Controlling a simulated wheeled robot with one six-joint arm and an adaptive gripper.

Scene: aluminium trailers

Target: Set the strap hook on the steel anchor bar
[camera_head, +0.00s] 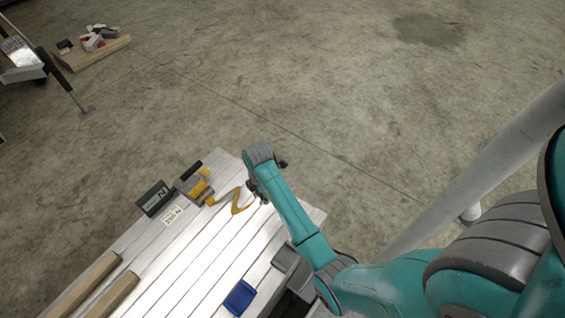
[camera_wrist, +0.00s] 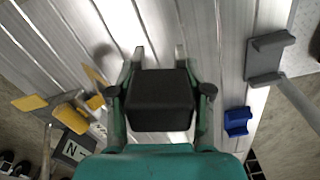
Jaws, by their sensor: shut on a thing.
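A yellow strap (camera_head: 236,205) runs in a bent loop from a grey and yellow ratchet (camera_head: 194,185) to my gripper (camera_head: 264,197) over the slatted deck. A piece of the strap (camera_wrist: 96,76) shows left of the fingers. I cannot clearly make out the steel anchor bar.
The aluminium deck (camera_head: 190,262) carries a small display box (camera_head: 154,199), a 250 N label (camera_head: 174,215), wooden rails (camera_head: 112,297), a blue block (camera_head: 239,297) and a grey bracket (camera_wrist: 270,55). A pallet (camera_head: 95,55) with items stands far left. The concrete floor beyond is mostly clear.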

